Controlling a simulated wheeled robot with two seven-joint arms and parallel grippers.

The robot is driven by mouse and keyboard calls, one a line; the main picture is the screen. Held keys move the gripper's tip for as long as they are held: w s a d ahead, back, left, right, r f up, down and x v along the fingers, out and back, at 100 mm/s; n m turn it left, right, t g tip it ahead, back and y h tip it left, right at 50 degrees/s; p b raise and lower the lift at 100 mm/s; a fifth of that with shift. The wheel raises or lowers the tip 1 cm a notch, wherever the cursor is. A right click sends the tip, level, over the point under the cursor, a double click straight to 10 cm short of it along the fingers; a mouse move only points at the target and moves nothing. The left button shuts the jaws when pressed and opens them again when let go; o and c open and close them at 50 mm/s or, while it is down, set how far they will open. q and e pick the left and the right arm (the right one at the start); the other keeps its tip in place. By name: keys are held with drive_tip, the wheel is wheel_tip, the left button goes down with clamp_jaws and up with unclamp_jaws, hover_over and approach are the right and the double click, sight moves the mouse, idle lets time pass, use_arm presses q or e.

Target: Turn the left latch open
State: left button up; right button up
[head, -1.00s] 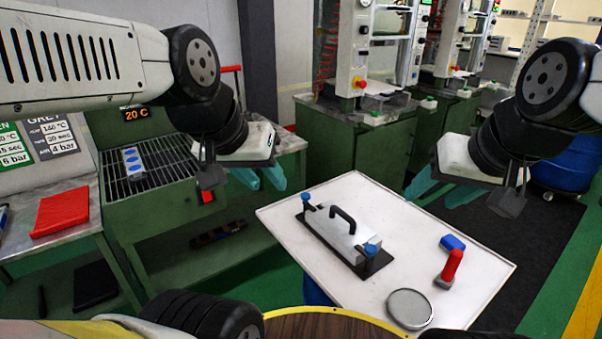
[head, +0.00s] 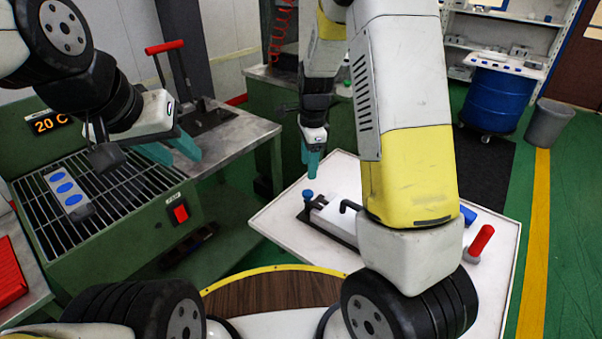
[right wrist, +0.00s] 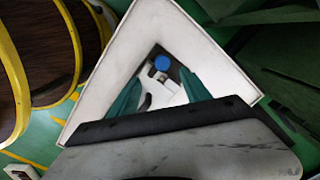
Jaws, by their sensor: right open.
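The mould (head: 335,214), a pale block with a black handle on a dark base plate, lies on the white table. My right arm hides its right part and the other latch. The left latch (head: 308,195) is a blue knob at the mould's left end. It also shows as a blue disc in the right wrist view (right wrist: 161,62). My right gripper (head: 311,172) points down just above this latch, open, with teal fingers. In the wrist view its fingers (right wrist: 158,84) lie either side of the latch's line, apparently not touching it. My left gripper (head: 172,152) is open and empty at the left.
The white table (head: 272,218) has a red-handled tool (head: 481,241) and a blue object (head: 468,214) at its right. A green station with a grill (head: 115,190) stands left under my left gripper. A blue drum (head: 497,98) stands far off.

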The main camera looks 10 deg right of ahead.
sight(308, 192)
drive_tip(key=shift+m, duration=0.6)
drive_tip(key=f, duration=0.7)
drive_tip(key=w+f, duration=0.1)
drive_tip(key=f, duration=0.2)
drive_tip(key=shift+f, duration=0.35)
clamp_jaws()
